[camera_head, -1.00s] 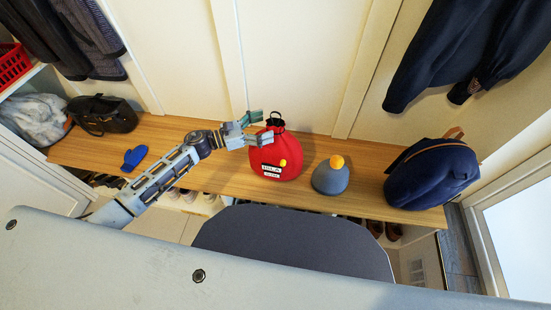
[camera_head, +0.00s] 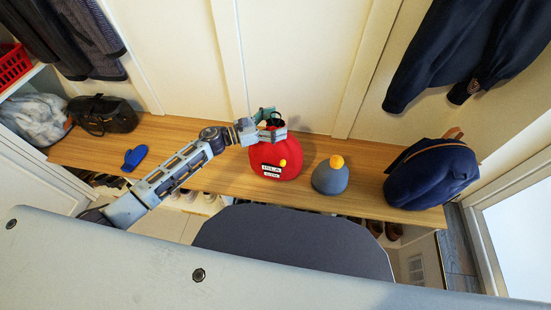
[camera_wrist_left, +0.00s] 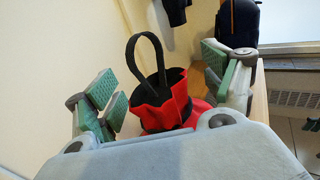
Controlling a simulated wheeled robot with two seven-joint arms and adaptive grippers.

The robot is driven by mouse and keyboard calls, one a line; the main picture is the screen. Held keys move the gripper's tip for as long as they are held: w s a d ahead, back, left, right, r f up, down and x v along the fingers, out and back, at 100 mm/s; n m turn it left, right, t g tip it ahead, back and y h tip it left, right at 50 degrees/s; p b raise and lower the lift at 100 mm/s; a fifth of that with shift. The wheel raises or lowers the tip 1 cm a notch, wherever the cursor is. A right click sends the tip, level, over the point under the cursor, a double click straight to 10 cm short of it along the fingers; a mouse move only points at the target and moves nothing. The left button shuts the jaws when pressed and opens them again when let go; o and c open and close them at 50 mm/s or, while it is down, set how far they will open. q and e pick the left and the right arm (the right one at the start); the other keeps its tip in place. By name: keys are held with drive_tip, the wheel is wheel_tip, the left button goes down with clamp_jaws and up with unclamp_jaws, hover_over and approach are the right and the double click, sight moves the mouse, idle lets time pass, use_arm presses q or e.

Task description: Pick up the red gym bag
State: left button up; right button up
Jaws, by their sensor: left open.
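My left gripper (camera_head: 272,123) is open at the top of the bag, with one finger on each side of the neck. In the left wrist view the fingers of this gripper (camera_wrist_left: 165,85) are apart from the neck, with gaps on both sides. My right gripper is not in view.
On the bench (camera_head: 225,184) a grey beanie with a yellow pompom (camera_head: 330,176) sits right of the bag, then a navy backpack (camera_head: 430,174). Blue mittens (camera_head: 134,158) and a black bag (camera_head: 103,114) are at left. A dark coat (camera_head: 460,55) hangs above right.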

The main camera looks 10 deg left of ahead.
use_arm(q)
clamp_jaws()
idle(0.4)
drive_tip(key=shift+r, duration=0.6)
wheel_tip(320, 180, up, 8)
drive_tip(key=shift+f+p, duration=0.2)
drive_tip(key=shift+p, duration=0.55)
drive_tip(key=shift+r, duration=0.7)
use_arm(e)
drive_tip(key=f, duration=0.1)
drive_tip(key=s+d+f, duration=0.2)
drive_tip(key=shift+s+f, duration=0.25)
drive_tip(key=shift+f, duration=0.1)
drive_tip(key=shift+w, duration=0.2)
